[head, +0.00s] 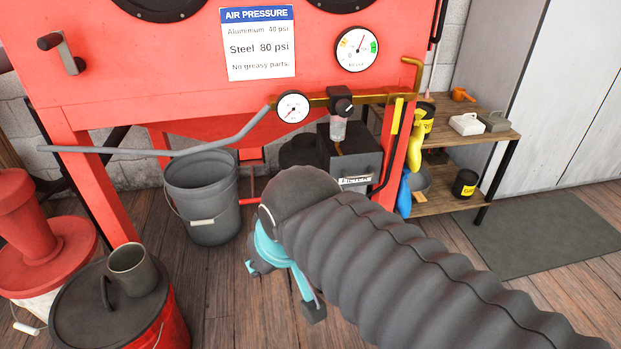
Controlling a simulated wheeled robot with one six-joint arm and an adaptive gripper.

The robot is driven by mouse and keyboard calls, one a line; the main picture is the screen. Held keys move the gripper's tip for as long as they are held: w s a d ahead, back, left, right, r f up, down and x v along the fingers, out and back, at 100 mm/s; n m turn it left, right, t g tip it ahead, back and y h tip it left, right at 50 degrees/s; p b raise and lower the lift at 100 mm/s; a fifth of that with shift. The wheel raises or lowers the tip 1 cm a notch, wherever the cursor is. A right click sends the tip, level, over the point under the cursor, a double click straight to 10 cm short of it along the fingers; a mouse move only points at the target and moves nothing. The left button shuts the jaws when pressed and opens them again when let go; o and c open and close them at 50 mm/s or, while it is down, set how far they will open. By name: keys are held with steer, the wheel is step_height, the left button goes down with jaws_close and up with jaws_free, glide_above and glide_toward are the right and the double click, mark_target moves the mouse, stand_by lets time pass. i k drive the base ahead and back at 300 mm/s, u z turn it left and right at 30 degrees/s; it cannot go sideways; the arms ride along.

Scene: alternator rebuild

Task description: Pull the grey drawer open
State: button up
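A dark grey box (362,158) stands under the red cabinet, and a label that seems to read FILTER (356,181) is low on its front. This looks like the grey drawer; its front is partly hidden behind my arm, and I see no gap showing it pulled out. My gripper (284,290), teal with dark fingertips, is below and left of the box, over the wooden floor. Its fingers are spread apart with nothing visible between them. It is apart from the box.
A grey bucket (203,205) stands left of the box. The red cabinet (180,75) has a leg close to the box's right side and a grey hose in front. A red drum (150,325) with a metal cup (133,270) is at lower left. A wooden shelf (440,203) stands right.

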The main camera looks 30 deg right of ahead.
mark_target(354, 169)
steer(key=u, duration=0.55)
steer(key=i, duration=0.15)
steer(key=z, duration=2.45)
